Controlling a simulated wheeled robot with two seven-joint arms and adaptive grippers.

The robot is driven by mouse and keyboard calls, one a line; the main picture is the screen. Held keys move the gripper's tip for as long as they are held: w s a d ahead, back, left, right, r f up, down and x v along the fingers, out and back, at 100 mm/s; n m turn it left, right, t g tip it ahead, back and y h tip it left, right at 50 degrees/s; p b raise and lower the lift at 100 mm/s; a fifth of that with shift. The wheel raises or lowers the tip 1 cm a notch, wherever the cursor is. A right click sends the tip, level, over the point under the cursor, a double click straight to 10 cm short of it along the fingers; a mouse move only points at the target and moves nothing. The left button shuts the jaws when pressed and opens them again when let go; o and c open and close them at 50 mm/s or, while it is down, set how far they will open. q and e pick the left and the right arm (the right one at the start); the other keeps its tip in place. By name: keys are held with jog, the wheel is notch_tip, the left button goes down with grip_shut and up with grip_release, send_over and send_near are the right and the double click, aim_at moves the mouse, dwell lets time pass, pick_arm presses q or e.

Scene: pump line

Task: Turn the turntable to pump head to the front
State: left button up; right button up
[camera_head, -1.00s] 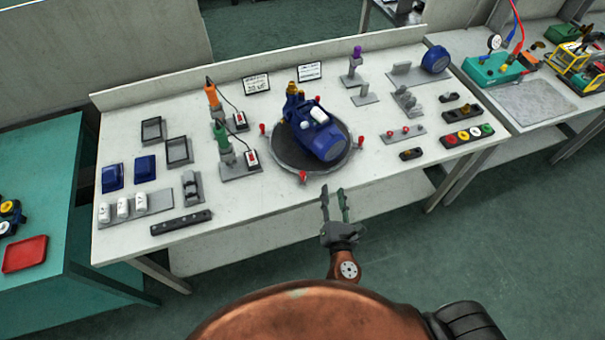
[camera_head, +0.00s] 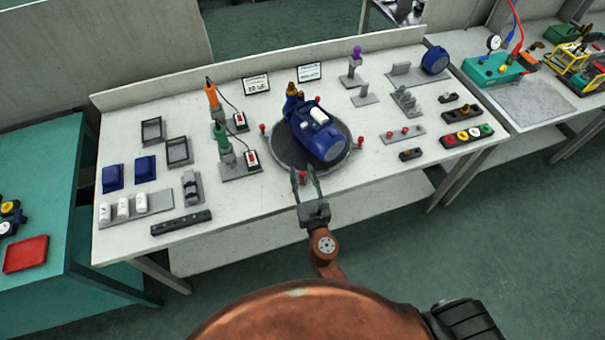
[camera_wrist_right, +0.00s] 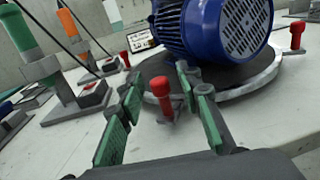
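The round dark turntable (camera_head: 283,160) sits on the white bench with a blue pump (camera_head: 318,135) on it. The pump's brass head (camera_head: 292,92) points to the back, and its ribbed motor end faces the front right. Red pegs stand around the rim. My right gripper (camera_head: 306,178) is open at the front rim, its fingers on either side of the front red peg (camera_head: 303,177). In the right wrist view, the red peg (camera_wrist_right: 162,92) stands between and beyond the open green-padded fingers (camera_wrist_right: 155,105), not visibly touched. My left gripper is not in view.
Green (camera_head: 221,138) and orange (camera_head: 212,95) handled tools stand in holders left of the turntable. Small grey parts and a strip of coloured buttons (camera_head: 467,135) lie to the right. The bench front between the black bar (camera_head: 181,222) and my gripper is clear.

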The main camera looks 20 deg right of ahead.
grip_shut()
dwell(0.4)
dwell(0.4)
